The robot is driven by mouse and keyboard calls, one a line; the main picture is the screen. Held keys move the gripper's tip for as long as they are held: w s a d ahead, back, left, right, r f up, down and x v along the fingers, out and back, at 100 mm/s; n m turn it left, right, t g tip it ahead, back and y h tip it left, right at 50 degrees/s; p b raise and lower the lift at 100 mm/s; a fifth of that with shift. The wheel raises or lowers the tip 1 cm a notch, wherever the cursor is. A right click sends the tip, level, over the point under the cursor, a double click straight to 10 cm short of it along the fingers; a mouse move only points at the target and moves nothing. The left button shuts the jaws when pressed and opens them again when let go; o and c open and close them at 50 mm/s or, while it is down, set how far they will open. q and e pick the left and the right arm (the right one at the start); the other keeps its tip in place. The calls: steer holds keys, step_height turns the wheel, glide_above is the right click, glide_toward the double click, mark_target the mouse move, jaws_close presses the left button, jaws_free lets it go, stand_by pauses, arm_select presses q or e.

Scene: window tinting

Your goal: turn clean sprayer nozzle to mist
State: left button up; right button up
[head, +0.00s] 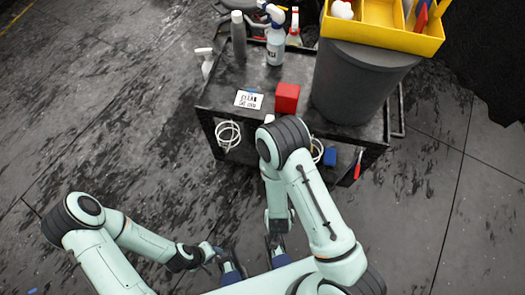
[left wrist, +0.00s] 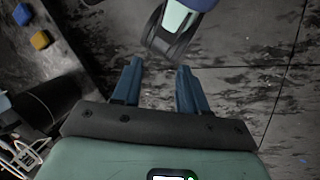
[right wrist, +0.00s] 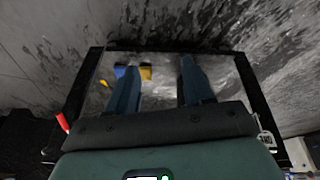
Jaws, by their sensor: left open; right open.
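Spray bottles stand on the black cart's top (head: 225,90) in the head view. One is a clear-white bottle with a blue-and-white trigger head (head: 275,35). A white trigger head (head: 204,53) shows at the cart's left edge. I cannot tell which is the clean sprayer or read any nozzle setting. My left gripper (head: 230,271) is open and empty, low in front of the cart; its blue fingers show in the left wrist view (left wrist: 160,68). My right gripper (right wrist: 158,66) is open and empty, apart from the bottles.
A grey bin (head: 355,85) with a yellow caddy (head: 395,40) stands on the cart's right. Hose coils (head: 228,135) hang at the front.

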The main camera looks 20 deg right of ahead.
steer(key=w+a+r+t+h+b, duration=0.35)
steer(key=w+r+t+b, duration=0.3)
steer(key=w, duration=0.25)
steer(key=a+r+m+t+h+b, duration=0.1)
steer(key=a+r+t+h+b, duration=0.15)
steer(key=r, duration=0.25)
steer(key=a+r+m+t+h+b, duration=0.1)
steer(key=r+t+h, duration=0.15)
steer(key=r, duration=0.35)
arm_select(q)
steer(key=w+a+f+t+b, duration=0.1)
steer(key=w+f, duration=0.2)
steer(key=f, duration=0.3)
steer(key=w+a+f+t+y, duration=0.1)
steer(key=w+a+f, duration=0.1)
steer(key=w+f, duration=0.2)
step_height(320, 180, down, 3)
steer(key=shift+w+r+n+t+b, duration=0.15)
steer(key=shift+w+n+t+b, duration=0.15)
steer(key=shift+t+b, duration=0.1)
arm_select(e)
steer(key=x, duration=1.3)
steer(key=shift+w+a+f+t+y, duration=0.25)
steer(key=shift+a+t+y, duration=0.1)
steer(key=shift+y, duration=0.1)
arm_select(q)
steer(key=shift+a, duration=0.1)
arm_select(e)
jaws_close()
